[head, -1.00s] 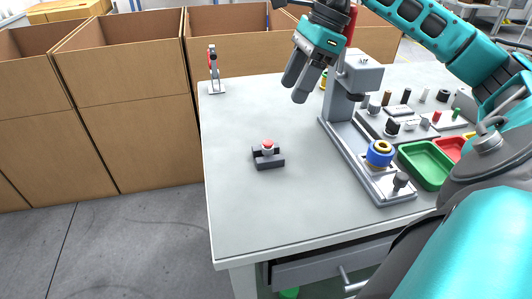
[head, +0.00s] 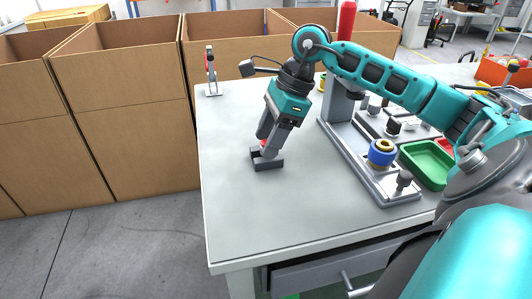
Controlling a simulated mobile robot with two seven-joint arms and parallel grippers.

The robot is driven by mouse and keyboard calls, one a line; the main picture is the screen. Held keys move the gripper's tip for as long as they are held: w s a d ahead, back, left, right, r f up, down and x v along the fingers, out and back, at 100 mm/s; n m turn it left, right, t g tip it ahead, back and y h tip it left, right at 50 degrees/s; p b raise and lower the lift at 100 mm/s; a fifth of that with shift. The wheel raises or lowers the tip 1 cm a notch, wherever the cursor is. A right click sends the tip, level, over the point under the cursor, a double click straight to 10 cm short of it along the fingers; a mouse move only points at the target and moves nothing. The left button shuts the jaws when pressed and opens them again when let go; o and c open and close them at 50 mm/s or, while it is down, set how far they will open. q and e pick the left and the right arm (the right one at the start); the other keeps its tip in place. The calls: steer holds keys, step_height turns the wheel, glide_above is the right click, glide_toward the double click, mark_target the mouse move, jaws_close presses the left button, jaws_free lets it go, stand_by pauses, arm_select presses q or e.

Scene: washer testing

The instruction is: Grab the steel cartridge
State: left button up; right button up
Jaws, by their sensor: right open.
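A small dark holder block (head: 268,165) sits on the grey table. A small red-topped piece (head: 263,144) stands in it, mostly hidden now behind my fingers; I cannot tell for sure whether it is the steel cartridge. My right gripper (head: 265,147) points down at the holder with its fingers open around or just beside the red-topped piece. I cannot tell whether the fingers touch it. My left gripper is not in view.
A grey press stand (head: 345,150) with a blue and yellow ring part (head: 382,152) stands to the right. A green tray (head: 428,165) lies beyond it. A red-handled clamp (head: 211,72) stands at the back left. The front left of the table (head: 250,215) is clear.

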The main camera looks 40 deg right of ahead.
steer(key=shift+c, duration=0.5)
jaws_close()
